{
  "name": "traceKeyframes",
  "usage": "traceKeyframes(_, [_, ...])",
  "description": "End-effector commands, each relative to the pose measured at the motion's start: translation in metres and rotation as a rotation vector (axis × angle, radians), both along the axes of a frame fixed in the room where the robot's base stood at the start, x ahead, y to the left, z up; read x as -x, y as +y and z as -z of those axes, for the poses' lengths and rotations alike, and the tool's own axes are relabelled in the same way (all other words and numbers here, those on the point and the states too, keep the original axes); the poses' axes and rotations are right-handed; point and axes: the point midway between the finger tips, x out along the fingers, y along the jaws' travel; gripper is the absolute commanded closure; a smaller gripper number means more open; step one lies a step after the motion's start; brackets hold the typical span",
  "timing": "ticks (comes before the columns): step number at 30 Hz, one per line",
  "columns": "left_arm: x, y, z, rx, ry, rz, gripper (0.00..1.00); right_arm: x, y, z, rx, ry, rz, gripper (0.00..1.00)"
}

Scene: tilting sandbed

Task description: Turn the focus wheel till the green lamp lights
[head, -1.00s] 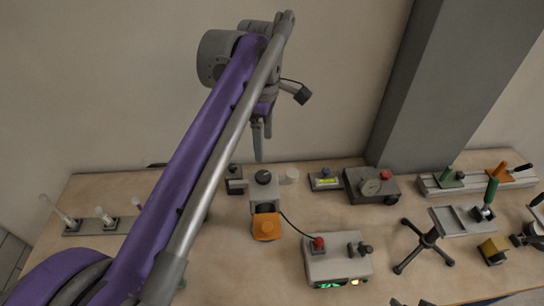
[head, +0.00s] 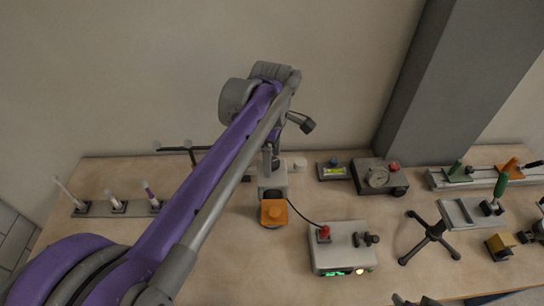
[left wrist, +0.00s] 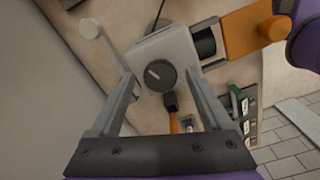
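The focus wheel is a dark round knob with a pale line (left wrist: 160,75) on a light grey housing (left wrist: 170,44) in the left wrist view. My left gripper (left wrist: 163,84) is open, its two fingers spread to either side of the knob with gaps visible. In the head view my left gripper (head: 271,160) points down over the housing (head: 272,182) and hides most of the knob. A control box (head: 340,238) shows a bright green area (head: 335,273) and a glowing amber lamp (head: 360,271) on its front. A grey part at the bottom edge may be my right gripper.
An orange block (head: 273,212) sits at the housing's front. A black cable runs to the control box. A gauge box (head: 380,176) and a small display box (head: 332,170) stand to the right. A rack of tubes (head: 118,207) is at the left. A dark tripod (head: 433,238) stands right.

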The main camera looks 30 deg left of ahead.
Motion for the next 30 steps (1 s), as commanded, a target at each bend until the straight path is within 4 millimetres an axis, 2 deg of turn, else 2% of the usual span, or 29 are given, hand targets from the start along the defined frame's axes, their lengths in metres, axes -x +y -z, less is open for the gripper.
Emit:
traceKeyframes(1, [0.0,0.0,-0.0001,0.0,0.0,0.0,0.26,0.0,0.0,0.0,0.0,0.0,0.0,0.37])
traceKeyframes(2, [0.0,0.0,-0.0001,0.0,0.0,0.0,0.31,0.0,0.0,0.0,0.0,0.0,0.0,0.37])
traceKeyframes(13, [0.0,0.0001,-0.0003,0.0,0.0,0.0,0.98,0.0,0.0,0.0,0.0,0.0,0.0,0.37])
traceKeyframes(17, [0.0,0.0001,-0.0003,0.0,0.0,0.013,1.0,0.0,0.0,0.0,0.0,0.0,0.0,0.37])
traceKeyframes(24, [0.0,0.0001,-0.0004,0.0,0.0,0.173,1.0,0.0,0.0,0.0,0.0,0.0,0.0,0.37])
traceKeyframes(30, [0.0,0.0001,-0.0004,0.0,0.0,0.194,1.0,0.0,0.0,0.0,0.0,0.0,0.0,0.37])
